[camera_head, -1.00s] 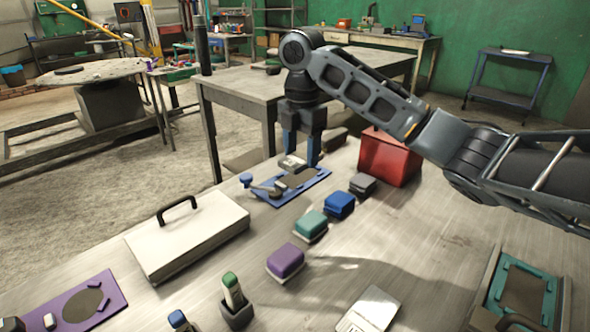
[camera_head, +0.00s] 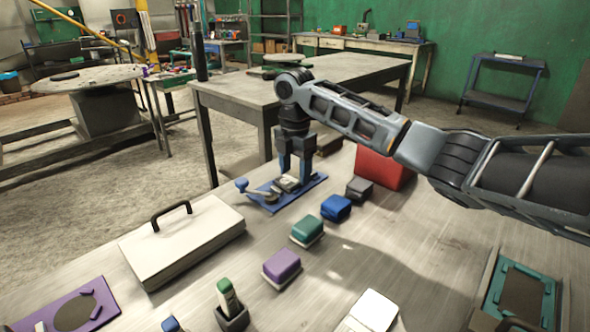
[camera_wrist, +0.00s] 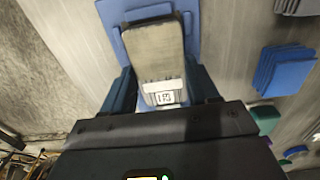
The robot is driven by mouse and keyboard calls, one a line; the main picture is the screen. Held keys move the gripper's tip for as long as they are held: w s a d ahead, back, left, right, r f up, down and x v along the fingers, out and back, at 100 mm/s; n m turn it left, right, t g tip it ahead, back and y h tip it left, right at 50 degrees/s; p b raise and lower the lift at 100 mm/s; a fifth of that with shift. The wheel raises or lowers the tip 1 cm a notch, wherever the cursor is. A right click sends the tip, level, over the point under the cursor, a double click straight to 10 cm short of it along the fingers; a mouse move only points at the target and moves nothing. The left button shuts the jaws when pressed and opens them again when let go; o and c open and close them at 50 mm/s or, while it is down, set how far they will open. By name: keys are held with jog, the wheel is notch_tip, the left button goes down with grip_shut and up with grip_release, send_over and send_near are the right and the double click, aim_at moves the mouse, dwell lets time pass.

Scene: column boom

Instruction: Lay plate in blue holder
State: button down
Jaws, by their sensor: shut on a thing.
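The blue holder (camera_head: 317,183) lies on the near workbench, with a blue-knobbed lever (camera_head: 241,185) at its left end. My gripper (camera_head: 291,180) points down over the holder and is shut on a small grey plate (camera_head: 288,184). In the wrist view the plate (camera_wrist: 157,52) sits between the two fingers, with a white label near them. The blue holder (camera_wrist: 109,14) shows around and beneath its far part. The plate covers most of the holder's middle; I cannot tell whether it touches the holder.
A grey block (camera_head: 360,188), blue block (camera_head: 336,208), teal block (camera_head: 307,230) and purple block (camera_head: 282,267) run along the bench. A red bin (camera_head: 380,170) stands right of the gripper. A white handled case (camera_head: 185,245) lies in front left. A purple holder (camera_head: 75,312) is at lower left.

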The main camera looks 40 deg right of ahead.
aim_at(295, 175)
jog(key=shift+c, duration=1.4)
grip_release()
jog(key=shift+f, duration=0.15)
notch_tip(295, 175, up, 12)
